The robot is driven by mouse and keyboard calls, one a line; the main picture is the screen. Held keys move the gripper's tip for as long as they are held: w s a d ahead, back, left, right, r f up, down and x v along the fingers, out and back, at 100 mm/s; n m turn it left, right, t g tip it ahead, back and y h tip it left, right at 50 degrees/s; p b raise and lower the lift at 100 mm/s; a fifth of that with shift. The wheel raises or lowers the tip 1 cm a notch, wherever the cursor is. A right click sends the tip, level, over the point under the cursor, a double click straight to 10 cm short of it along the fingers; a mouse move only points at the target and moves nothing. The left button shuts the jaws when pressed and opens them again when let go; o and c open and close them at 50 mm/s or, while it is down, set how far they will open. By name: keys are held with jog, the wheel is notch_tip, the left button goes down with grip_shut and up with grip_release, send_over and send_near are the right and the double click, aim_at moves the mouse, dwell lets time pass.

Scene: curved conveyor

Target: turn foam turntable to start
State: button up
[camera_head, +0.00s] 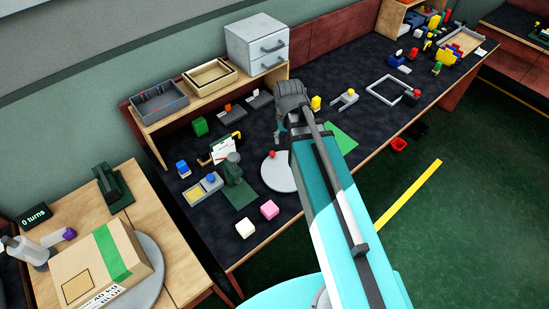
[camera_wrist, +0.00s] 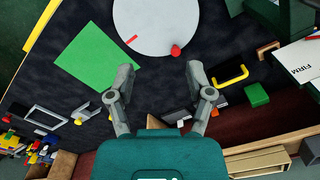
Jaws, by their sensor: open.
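A round light-grey turntable (camera_head: 272,177) lies on the dark mat, partly hidden behind my arm in the head view. A red knob (camera_head: 272,154) stands near its rim. In the wrist view the turntable (camera_wrist: 155,22) is cut off by the top edge; the red knob (camera_wrist: 176,50) sits at its near rim, with a short red mark (camera_wrist: 132,39) on the disc to the left. My gripper (camera_wrist: 159,82) is open and empty, its fingers apart below the disc in that view. In the head view my gripper (camera_head: 290,97) is above the bench, beyond the turntable.
A green sheet (camera_wrist: 98,58) lies beside the turntable. A dark green device (camera_head: 232,170) stands on its other side. A clipboard (camera_head: 223,150), a green block (camera_wrist: 257,94) and a yellow handle (camera_wrist: 232,78) are nearby. White (camera_head: 245,228) and pink (camera_head: 269,209) cubes sit near the bench's front edge.

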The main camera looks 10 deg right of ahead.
aim_at(272, 153)
jog(key=w+a+f+m+b, duration=0.2)
jog(key=w+f+b, duration=0.3)
jog(key=w, duration=0.6)
notch_tip(272, 153, down, 2)
jog(key=shift+w+a+f+m+b, duration=0.1)
jog(key=shift+w+a+m+b, duration=0.1)
jog(key=shift+w+m+b, duration=0.15)
notch_tip(272, 153, down, 14)
jog(key=b, duration=1.4)
grip_shut()
